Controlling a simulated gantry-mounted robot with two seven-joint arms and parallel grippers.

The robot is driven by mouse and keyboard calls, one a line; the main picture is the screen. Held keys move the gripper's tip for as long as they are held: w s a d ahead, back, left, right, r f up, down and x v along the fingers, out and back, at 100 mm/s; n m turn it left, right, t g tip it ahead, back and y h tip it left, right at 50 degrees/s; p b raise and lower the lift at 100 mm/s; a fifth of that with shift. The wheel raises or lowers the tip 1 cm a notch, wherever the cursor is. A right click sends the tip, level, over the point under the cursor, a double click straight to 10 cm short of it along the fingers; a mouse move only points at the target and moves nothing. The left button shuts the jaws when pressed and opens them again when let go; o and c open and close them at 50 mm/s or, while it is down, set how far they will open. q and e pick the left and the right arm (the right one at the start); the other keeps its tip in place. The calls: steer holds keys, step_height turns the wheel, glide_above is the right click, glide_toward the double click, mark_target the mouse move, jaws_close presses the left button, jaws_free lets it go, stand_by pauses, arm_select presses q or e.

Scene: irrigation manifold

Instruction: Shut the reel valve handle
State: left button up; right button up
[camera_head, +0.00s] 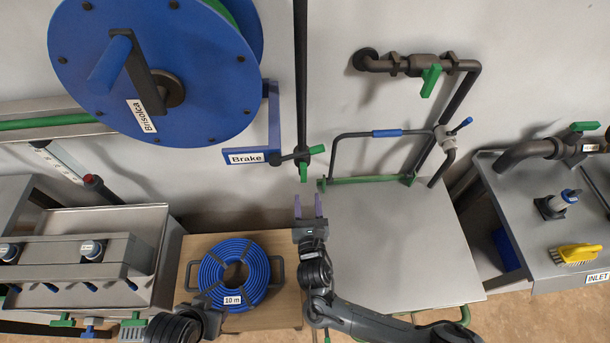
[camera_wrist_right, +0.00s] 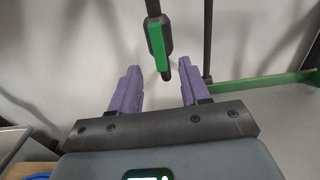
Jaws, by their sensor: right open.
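The reel valve handle (camera_head: 304,170) is a small green lever at the low end of the dark vertical pipe, right of the blue hose reel (camera_head: 160,65). A second green piece (camera_head: 317,149) sticks out to the right of the same fitting. In the right wrist view the green handle (camera_wrist_right: 156,45) hangs down from a dark stem, centred beyond the fingers. My right gripper (camera_head: 308,206) is open and empty, just below the handle and apart from it. Its two purple fingers also show in the right wrist view (camera_wrist_right: 160,88). A dark part of my left arm shows at the bottom; its fingers do not show.
A blue "Brake" lever (camera_head: 247,156) is left of the valve. A frame with a blue grip (camera_head: 387,133) stands to the right, above a grey panel (camera_head: 400,240). A blue hose coil (camera_head: 215,268) lies on a wooden surface below. Another green valve lever (camera_head: 430,80) is at upper right.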

mark_target(304, 175)
steer(key=w, duration=0.2)
steer(key=w+b, duration=0.1)
steer(key=w, duration=0.2)
steer(key=w+a+b, duration=0.1)
steer(key=w, duration=0.2)
steer(key=shift+w, duration=0.25)
steer(key=shift+w+b, duration=0.3)
steer(key=shift+w, duration=0.65)
jaws_close()
